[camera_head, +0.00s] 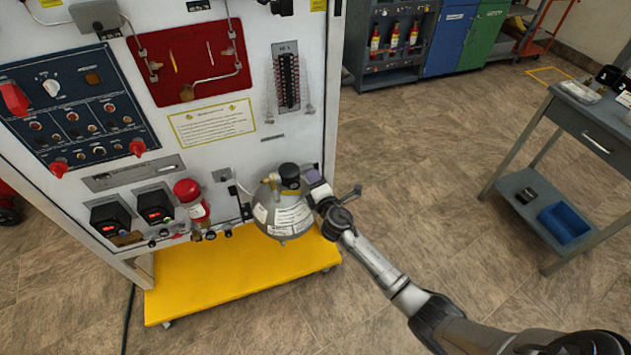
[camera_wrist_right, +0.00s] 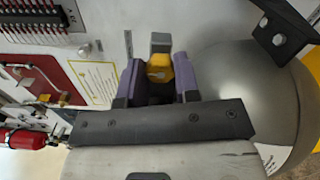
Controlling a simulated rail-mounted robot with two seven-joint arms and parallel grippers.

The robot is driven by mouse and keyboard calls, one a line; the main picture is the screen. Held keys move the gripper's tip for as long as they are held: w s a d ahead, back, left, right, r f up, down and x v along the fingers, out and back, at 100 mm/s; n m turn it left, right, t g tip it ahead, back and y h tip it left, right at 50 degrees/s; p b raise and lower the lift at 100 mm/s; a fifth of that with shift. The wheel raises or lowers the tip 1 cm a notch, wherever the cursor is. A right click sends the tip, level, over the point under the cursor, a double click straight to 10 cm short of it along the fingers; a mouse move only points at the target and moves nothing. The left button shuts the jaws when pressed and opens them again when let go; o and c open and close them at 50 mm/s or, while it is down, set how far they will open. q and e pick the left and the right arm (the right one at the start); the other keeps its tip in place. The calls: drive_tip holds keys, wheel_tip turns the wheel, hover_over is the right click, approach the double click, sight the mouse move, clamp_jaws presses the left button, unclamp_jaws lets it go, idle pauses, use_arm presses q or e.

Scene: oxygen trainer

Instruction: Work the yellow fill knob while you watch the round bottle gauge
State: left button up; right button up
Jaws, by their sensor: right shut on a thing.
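The yellow fill knob (camera_wrist_right: 159,68) shows between the two purple fingers of my right gripper (camera_wrist_right: 157,82) in the right wrist view. The fingers are shut on it, one on each side. In the head view my right gripper (camera_head: 313,180) is at the top right of the silver round bottle (camera_head: 283,218), and the knob is mostly hidden. A dark round piece (camera_head: 289,172) sits on top of the bottle; I cannot tell whether it is the bottle gauge, and I can read no dial. The bottle's silver side (camera_wrist_right: 240,75) also fills the right of the wrist view. My left gripper is out of view.
The white panel (camera_head: 225,150) stands close behind the bottle, with a red extinguisher-like cylinder (camera_head: 192,199) to its left. A yellow base (camera_head: 225,280) lies below. A grey table (camera_head: 590,120) stands at the right. The floor between is clear.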

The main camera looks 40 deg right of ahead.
idle(0.5)
drive_tip(key=o, duration=0.6)
drive_tip(key=shift+o, duration=0.2)
drive_tip(key=p+v, duration=0.2)
drive_tip(key=v, duration=1.1)
drive_tip(key=shift+s+a, duration=0.2)
drive_tip(key=shift+s, duration=0.15)
